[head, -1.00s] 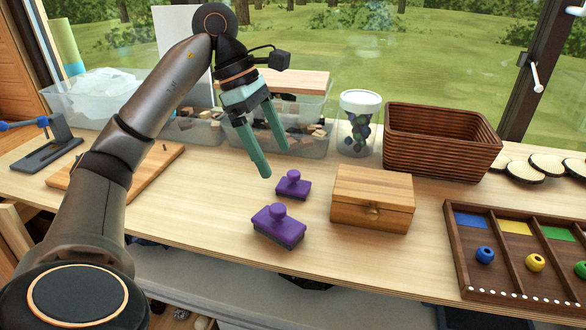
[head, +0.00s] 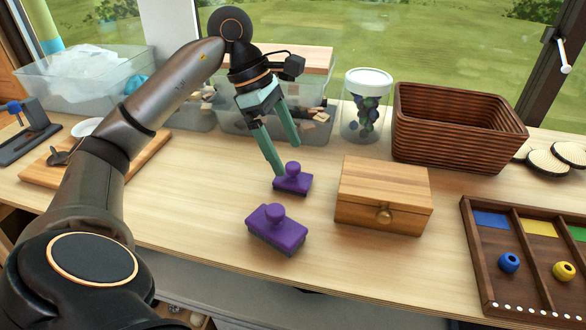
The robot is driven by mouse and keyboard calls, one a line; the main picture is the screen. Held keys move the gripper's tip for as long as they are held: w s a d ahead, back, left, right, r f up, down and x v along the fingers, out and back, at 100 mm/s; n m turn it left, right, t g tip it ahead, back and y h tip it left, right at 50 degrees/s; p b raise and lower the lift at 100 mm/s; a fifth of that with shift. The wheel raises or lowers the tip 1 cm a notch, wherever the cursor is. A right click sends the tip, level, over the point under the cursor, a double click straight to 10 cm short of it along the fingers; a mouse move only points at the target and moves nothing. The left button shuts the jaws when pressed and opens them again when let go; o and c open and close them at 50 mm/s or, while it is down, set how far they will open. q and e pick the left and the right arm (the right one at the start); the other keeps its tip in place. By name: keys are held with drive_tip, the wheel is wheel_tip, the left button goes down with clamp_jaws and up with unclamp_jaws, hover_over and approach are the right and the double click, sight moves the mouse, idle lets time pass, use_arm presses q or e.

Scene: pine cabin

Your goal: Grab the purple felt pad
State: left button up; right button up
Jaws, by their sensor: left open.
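Two purple pads with round knobs on top and dark undersides stand on the wooden workbench. The nearer, larger-looking purple felt pad (head: 277,229) is by the front of the bench. The farther purple felt pad (head: 293,180) is just behind it, left of the wooden box. My left gripper (head: 287,158) is open and points down above and just behind the farther pad. One green fingertip overlaps that pad's left edge in the head view; I cannot tell if they touch. My right gripper is not in view.
A small wooden box (head: 384,196) stands right of the pads, with a brown wicker basket (head: 455,130) and a lidded jar (head: 366,108) behind. Clear bins line the window side. A sorting tray (head: 490,262) is at right. Bench left of the pads is free.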

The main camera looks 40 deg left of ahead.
sight(291, 164)
use_arm(q)
drive_tip(key=shift+x, duration=2.9)
drive_tip(key=shift+s+a, duration=0.1)
drive_tip(key=shift+c, duration=0.2)
drive_tip(key=c, duration=1.4)
